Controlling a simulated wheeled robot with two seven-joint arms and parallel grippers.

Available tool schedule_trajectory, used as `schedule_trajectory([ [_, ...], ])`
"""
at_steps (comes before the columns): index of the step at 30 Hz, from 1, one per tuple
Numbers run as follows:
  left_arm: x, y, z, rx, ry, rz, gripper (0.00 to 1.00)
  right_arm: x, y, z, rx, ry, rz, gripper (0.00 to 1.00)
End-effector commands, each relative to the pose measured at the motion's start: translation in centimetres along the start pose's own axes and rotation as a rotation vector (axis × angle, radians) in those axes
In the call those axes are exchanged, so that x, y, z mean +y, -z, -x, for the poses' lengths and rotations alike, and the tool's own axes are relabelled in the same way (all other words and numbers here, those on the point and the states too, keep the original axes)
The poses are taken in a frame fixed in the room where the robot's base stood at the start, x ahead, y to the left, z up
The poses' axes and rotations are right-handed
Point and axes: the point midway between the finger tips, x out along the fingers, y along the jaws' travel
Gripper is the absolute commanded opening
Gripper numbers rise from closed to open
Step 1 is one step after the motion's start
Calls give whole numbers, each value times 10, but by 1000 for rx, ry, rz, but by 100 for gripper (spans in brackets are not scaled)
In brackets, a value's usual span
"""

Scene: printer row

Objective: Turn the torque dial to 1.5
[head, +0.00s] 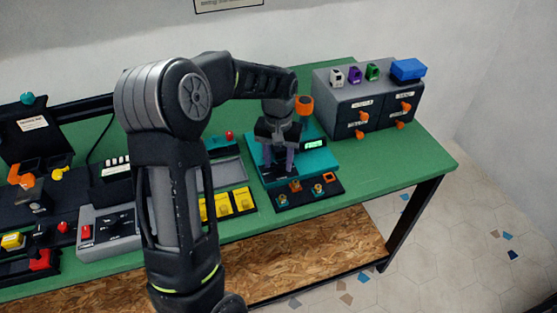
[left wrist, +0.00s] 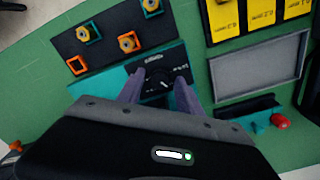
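The torque dial (left wrist: 166,84) shows in the left wrist view as a dark round dial with a pale pointer mark and a printed scale too small to read. It sits on a dark panel of the teal station (head: 322,162). My left gripper (head: 278,165) points down over this panel. In the left wrist view, its two purple-grey fingers (left wrist: 160,82) are apart, one on each side of the dial, with a visible gap. I cannot tell how high the fingertips are above the panel. In the head view the gripper hides the dial. My right gripper is not in view.
A lit green display (head: 315,144) is on the station, its digits unreadable. A dark tray with brass fittings and orange square frames (head: 329,178) lies in front. Yellow labelled blocks (head: 242,200) are left of it; a grey drawer cabinet (head: 340,90) stands behind right.

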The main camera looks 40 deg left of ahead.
Motion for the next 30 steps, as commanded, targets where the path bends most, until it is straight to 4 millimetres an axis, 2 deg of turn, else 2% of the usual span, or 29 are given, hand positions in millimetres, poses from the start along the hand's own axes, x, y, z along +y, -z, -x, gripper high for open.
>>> schedule_trajectory([
  [9,0,0,0,-1,0,0,49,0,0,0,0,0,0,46],
  [13,0,0,7,0,0,1,49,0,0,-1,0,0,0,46],
  [17,1,0,22,2,-1,0,49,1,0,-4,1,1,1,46],
  [24,0,1,62,2,-1,-1,49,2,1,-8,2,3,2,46],
  [30,0,0,77,0,0,0,49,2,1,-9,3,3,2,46],
])
